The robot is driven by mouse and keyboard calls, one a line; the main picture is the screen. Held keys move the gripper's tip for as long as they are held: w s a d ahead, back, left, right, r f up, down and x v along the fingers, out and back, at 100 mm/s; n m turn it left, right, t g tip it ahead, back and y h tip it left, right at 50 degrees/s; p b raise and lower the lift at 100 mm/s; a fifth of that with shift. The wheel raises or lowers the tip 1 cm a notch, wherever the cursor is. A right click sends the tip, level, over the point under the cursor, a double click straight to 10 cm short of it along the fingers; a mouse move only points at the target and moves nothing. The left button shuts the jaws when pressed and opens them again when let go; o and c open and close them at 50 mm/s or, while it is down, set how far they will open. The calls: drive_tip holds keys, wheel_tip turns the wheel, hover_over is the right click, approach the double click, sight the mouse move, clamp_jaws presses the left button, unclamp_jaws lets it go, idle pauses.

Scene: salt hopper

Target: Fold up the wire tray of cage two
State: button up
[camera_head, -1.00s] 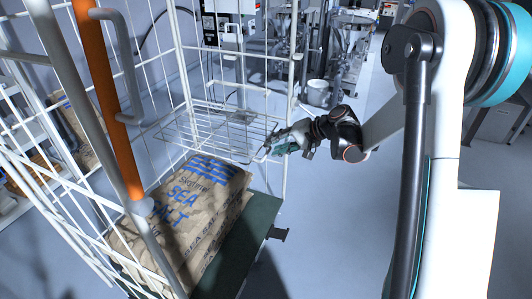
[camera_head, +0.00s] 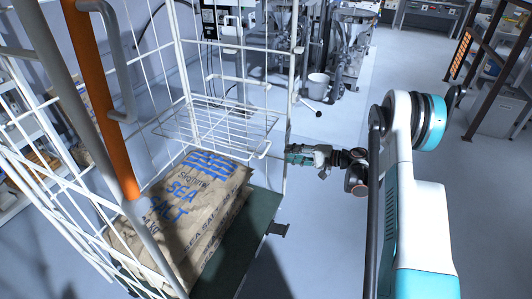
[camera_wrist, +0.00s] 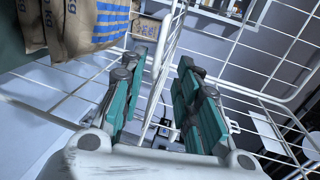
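Cage two appears to be the white wire roll cage (camera_head: 290,100) in the head view. Its wire tray (camera_head: 225,128) sticks out roughly level above the sacks, with a bent front corner near the right post. My gripper (camera_head: 292,155) is beside that post, just right of the tray's corner. In the wrist view, my gripper (camera_wrist: 163,105) has its teal fingers apart, with white cage bars (camera_wrist: 168,60) showing between them. Nothing is clearly gripped, and I cannot tell whether the fingers touch the bars.
Brown sea salt sacks (camera_head: 185,215) lie on the cage's green base (camera_head: 262,215). An orange-sleeved post (camera_head: 100,100) stands in the near foreground. A white bucket (camera_head: 318,87) and machinery are behind.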

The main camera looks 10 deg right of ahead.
sight(266, 150)
drive_tip(key=b+x, duration=0.3)
drive_tip(key=x, duration=0.9)
drive_tip(key=shift+c, duration=0.4)
clamp_jaws()
